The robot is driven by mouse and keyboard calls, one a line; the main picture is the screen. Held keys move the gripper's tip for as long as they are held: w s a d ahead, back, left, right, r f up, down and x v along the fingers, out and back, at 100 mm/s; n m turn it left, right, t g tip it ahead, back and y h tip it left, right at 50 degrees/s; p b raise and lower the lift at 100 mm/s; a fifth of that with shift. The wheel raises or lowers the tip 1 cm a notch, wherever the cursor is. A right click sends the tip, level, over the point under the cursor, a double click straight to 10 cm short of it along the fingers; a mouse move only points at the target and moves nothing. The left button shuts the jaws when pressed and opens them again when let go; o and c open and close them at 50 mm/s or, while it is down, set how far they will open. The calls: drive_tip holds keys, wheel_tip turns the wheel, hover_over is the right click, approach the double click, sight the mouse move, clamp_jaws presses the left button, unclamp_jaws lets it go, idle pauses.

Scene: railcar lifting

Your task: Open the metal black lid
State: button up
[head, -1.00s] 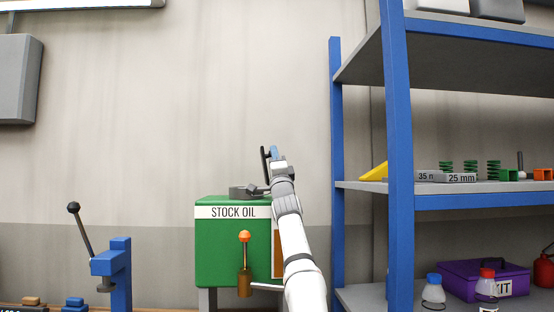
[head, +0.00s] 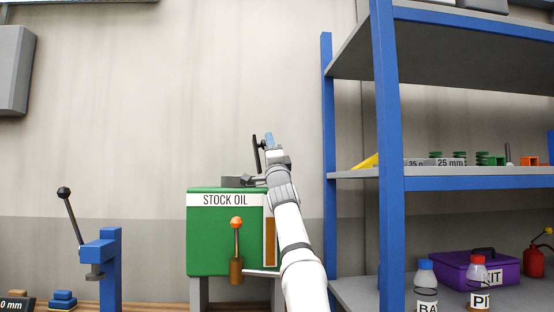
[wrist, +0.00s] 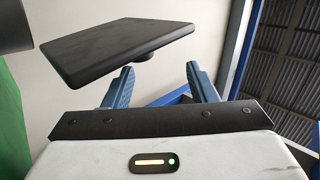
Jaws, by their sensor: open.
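The green stock oil tank (head: 225,255) stands by the wall with a grey round filler neck (head: 234,182) on top. The black metal lid (head: 257,156) stands tipped up, roughly on edge, beside the neck in the head view. In the wrist view the lid (wrist: 115,48) is a flat dark plate with a short round knob (wrist: 145,55) facing my fingers. My gripper (head: 269,140) is at the lid's right side. In the wrist view my gripper (wrist: 159,70) is open, its blue fingers apart with the knob near the gap. I cannot tell whether they touch the lid.
A blue shelf unit (head: 390,170) stands close on the right, holding bottles and a purple kit box (head: 470,270). A blue lever press (head: 105,255) stands at the left. An orange-knobbed lever (head: 237,245) is on the tank's front. The wall above the tank is clear.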

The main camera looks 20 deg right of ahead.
drive_tip(key=s+a+b, duration=0.1)
drive_tip(key=s+b, duration=0.4)
drive_tip(key=s, duration=0.3)
drive_tip(key=shift+s, duration=0.25)
